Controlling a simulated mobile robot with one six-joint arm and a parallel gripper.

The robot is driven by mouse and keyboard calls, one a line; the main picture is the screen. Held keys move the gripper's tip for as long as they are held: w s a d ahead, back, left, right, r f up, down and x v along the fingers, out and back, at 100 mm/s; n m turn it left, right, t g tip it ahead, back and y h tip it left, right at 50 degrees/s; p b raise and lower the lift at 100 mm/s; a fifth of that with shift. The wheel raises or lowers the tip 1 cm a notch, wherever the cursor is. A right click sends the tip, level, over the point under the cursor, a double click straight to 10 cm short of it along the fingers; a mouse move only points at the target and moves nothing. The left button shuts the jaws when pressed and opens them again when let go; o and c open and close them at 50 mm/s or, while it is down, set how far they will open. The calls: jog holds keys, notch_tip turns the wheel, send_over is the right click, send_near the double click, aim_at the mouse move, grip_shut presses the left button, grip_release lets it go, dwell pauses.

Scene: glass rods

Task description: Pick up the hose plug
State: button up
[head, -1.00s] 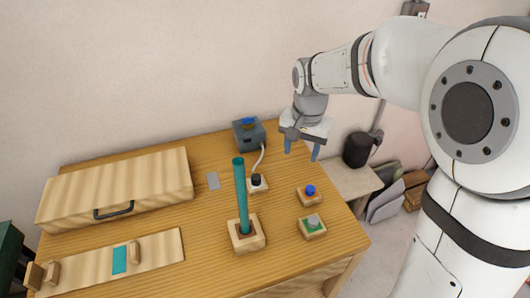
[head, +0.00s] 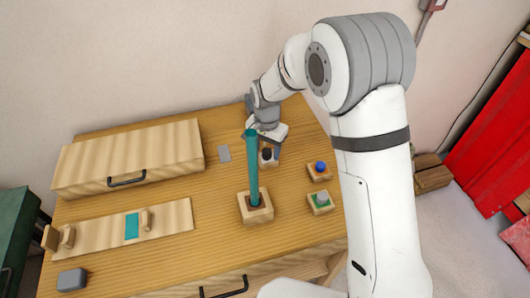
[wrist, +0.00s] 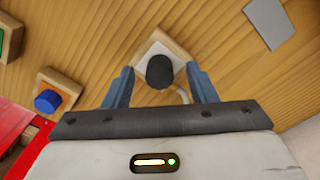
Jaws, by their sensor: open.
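The hose plug (head: 267,154) is a short black cylinder standing on a small wooden block, behind the tall teal rod. In the wrist view, the plug (wrist: 159,71) sits over a pale plate on its block (wrist: 178,50), with a bit of whitish hose beside it. My gripper (head: 271,148) is just above the plug. In the wrist view, the blue fingers of my gripper (wrist: 160,76) are open, one on each side of the plug, with gaps showing. I cannot tell the exact height of the fingertips against the plug.
The teal rod (head: 252,170) stands upright in a wooden holder (head: 256,213), close to my gripper. Blocks with a blue button (head: 320,166) and a grey-topped knob on green (head: 321,199) are at right. A wooden box (head: 130,160) and a grey plate (head: 224,153) are at left.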

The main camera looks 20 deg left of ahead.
aim_at(267, 151)
jog(key=shift+f, duration=0.4)
jog(key=shift+c, duration=0.2)
jog(key=c, duration=1)
notch_tip(267, 151, up, 10)
jog(key=shift+r+b, duration=0.1)
jog(key=shift+b, duration=0.5)
jog(key=shift+c, duration=0.2)
